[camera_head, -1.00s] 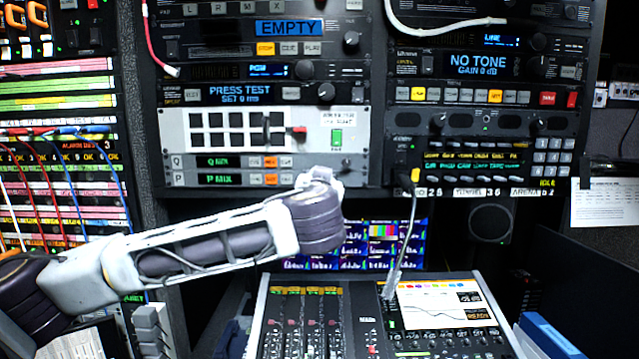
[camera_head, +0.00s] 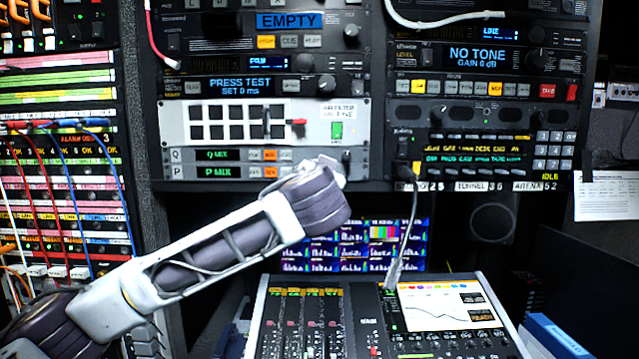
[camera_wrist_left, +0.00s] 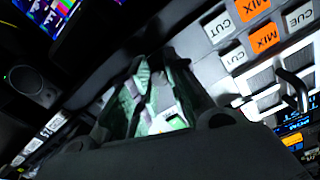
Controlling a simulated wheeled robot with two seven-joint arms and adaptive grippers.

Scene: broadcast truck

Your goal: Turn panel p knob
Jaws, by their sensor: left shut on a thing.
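Panel P (camera_head: 217,172) is the lower of two thin grey strips in the rack, with a green "P MIX" display and small buttons, one orange. Its right end, where its knob would sit, is covered by my left wrist in the head view. My left arm comes in from the left and rises to that end. The left gripper (camera_wrist_left: 152,100) shows in the left wrist view with its green-lit fingers close together at the panel, beside the CUT and MIX buttons. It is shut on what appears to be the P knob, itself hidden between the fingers. My right gripper is not in view.
Panel Q (camera_head: 217,155) lies directly above panel P, close to my wrist. A mixing console (camera_head: 370,325) with a lit screen stands below, with a multi-image monitor (camera_head: 385,240) behind it. Patch cables (camera_head: 60,160) hang at the left. A grey cable (camera_head: 406,235) runs down right of my wrist.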

